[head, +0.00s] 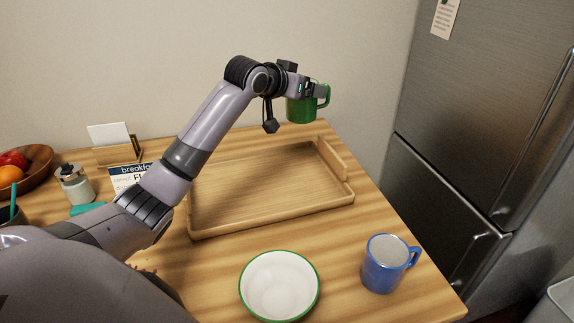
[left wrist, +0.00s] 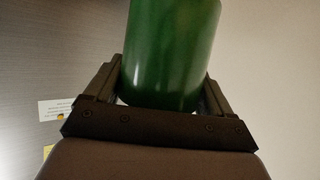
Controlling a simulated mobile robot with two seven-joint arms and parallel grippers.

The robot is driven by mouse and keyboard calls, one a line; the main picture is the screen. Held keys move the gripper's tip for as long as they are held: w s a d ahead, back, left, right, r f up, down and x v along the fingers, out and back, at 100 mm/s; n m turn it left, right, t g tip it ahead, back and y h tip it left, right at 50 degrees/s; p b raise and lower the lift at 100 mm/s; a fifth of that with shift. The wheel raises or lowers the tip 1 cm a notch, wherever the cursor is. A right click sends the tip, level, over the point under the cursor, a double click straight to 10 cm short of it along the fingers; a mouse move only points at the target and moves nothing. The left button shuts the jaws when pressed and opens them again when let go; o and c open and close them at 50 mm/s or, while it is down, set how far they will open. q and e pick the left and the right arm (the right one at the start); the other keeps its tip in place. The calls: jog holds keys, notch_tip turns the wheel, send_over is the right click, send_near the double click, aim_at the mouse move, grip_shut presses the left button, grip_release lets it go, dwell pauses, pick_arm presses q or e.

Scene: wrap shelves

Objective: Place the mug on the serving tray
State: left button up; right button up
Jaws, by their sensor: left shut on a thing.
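A green mug (head: 301,109) is held up in the air near the far right end of the tray in the head view, its handle to the right. My left gripper (head: 311,90) is shut on it. In the left wrist view the green mug (left wrist: 172,55) fills the space between the two fingers of the left gripper (left wrist: 160,88). The wooden serving tray (head: 240,219) lies on the table below, its visible floor empty. A blue mug (head: 381,268) stands upright on the table at the front right. My right gripper is in neither view.
A white bowl with a green rim (head: 279,286) sits in front of the tray. A fruit bowl (head: 38,170), a glass jar (head: 76,186), a card holder (head: 118,152) and a breakfast sign (head: 127,176) stand at the left. A fridge (head: 480,120) stands right of the table.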

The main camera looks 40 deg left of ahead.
pick_arm(q)
notch_tip(320, 180, down, 18)
jog(key=shift+r+b, duration=0.15)
jog(key=shift+b, duration=0.9)
jog(key=o, duration=1.1)
jog(key=shift+s, duration=0.1)
jog(key=p+v, duration=0.1)
jog(key=v, duration=1.1)
jog(key=shift+p, duration=0.35)
